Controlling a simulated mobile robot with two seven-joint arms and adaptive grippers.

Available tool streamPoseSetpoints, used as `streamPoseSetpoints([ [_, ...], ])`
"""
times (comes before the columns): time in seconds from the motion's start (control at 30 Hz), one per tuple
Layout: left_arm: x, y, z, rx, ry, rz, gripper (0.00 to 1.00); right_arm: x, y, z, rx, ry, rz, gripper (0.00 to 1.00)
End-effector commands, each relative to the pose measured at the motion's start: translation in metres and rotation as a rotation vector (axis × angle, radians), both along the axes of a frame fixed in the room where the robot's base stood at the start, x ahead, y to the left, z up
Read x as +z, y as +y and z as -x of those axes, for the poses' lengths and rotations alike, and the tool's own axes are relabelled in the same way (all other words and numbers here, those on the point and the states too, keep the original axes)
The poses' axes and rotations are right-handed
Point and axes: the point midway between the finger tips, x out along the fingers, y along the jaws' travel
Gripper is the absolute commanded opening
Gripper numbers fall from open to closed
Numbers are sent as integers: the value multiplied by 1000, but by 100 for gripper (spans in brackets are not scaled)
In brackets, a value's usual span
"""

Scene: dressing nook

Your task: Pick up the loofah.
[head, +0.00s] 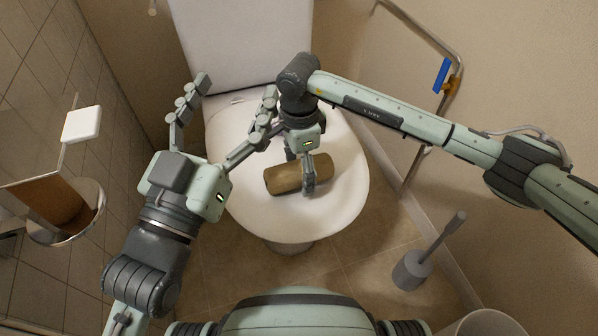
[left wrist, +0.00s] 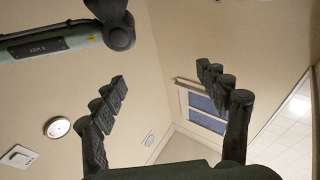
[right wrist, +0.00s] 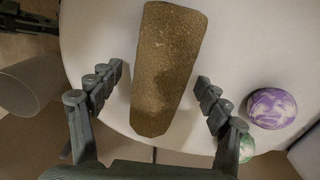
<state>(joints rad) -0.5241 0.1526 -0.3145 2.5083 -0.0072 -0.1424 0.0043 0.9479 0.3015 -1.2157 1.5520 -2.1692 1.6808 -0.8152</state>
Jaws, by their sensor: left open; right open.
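The loofah (head: 279,181) is a brown, rough, rounded log lying on the closed white toilet lid (head: 340,205). My right gripper (head: 301,170) is open above it, with one finger on either side of the loofah in the head view. In the right wrist view the loofah (right wrist: 165,65) lies between the spread fingers, with gaps to both; whether it is touched lower down I cannot tell. My left gripper (head: 235,92) is open and empty in the air, left of the right gripper.
A purple-and-white ball (right wrist: 271,108) and a green ball (right wrist: 246,147) sit beside the loofah. A toilet brush in its holder (head: 411,270) and a bin (head: 490,322) stand at right. A grab bar (head: 432,125) is on the right wall; a round metal fixture (head: 92,222) is at left.

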Motion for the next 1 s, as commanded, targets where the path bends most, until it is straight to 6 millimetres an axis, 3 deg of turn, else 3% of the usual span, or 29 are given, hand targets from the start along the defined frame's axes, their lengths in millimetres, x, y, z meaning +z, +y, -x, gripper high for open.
streamPoseSetpoints([
  [0.07,0,0,0,0,0,0,74,0,0,0,0,0,0,77],
  [0.43,0,0,0,0,0,0,74,0,0,0,0,0,-1,32],
  [0.77,0,0,0,1,4,-2,74,4,0,0,0,-1,-1,32],
  [1.0,-11,3,-4,8,56,-29,74,34,0,-1,1,-3,-1,32],
])
